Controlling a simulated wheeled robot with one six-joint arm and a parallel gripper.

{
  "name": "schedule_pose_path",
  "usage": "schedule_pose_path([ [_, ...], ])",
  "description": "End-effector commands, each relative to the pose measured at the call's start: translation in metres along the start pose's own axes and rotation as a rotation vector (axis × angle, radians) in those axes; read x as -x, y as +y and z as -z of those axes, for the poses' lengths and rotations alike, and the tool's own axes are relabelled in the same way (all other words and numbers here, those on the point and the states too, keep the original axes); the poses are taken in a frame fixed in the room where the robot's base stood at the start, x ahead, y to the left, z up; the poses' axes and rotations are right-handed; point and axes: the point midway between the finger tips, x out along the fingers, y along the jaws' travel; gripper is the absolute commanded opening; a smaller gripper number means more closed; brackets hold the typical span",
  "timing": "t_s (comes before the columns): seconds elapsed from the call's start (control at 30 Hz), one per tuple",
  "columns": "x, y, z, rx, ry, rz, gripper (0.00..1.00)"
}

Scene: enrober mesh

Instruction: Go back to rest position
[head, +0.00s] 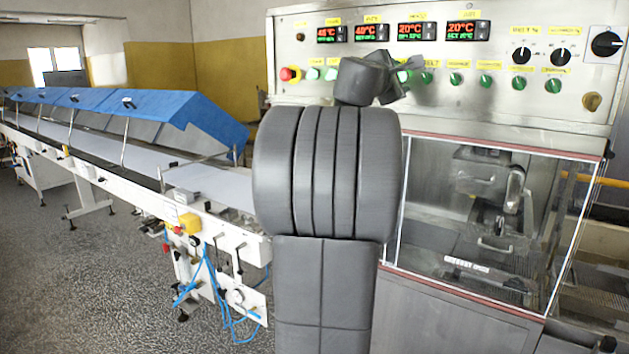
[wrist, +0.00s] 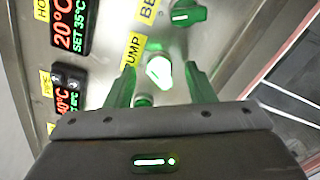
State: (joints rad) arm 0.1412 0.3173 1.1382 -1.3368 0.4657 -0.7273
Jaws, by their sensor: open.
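My gripper (wrist: 159,68) is open in the wrist view. Its two fingers stand to either side of a brightly lit, whitish-green button (wrist: 158,73) beside a yellow label reading PUMP (wrist: 132,52). Nothing shows held between the fingers, and I cannot tell whether they touch the button. In the head view, my arm is raised in front of the control panel (head: 505,75), and its grey links hide part of the panel. My gripper there is small and partly hidden near the row of green buttons.
Digital displays (head: 467,31) and black knobs (head: 606,43) sit on the panel. Below it is a clear-windowed enclosure (head: 480,225). A long conveyor (head: 205,183) with blue covers (head: 195,110) runs to the left. Grey floor (head: 90,290) is open at the lower left.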

Motion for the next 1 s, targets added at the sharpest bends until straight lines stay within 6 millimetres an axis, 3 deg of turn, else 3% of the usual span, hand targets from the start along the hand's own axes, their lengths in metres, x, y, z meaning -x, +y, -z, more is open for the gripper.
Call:
schedule_pose_path([
  [0.07,0.002,0.003,-0.002,0.073,0.0,0.001,0.49],
  [0.2,0.028,-0.001,0.001,0.06,0.0,-0.003,0.49],
  [0.4,0.048,-0.001,0.0,0.059,-0.001,-0.001,0.49],
  [1.0,0.057,0.001,-0.004,0.05,-0.004,0.0,0.49],
])
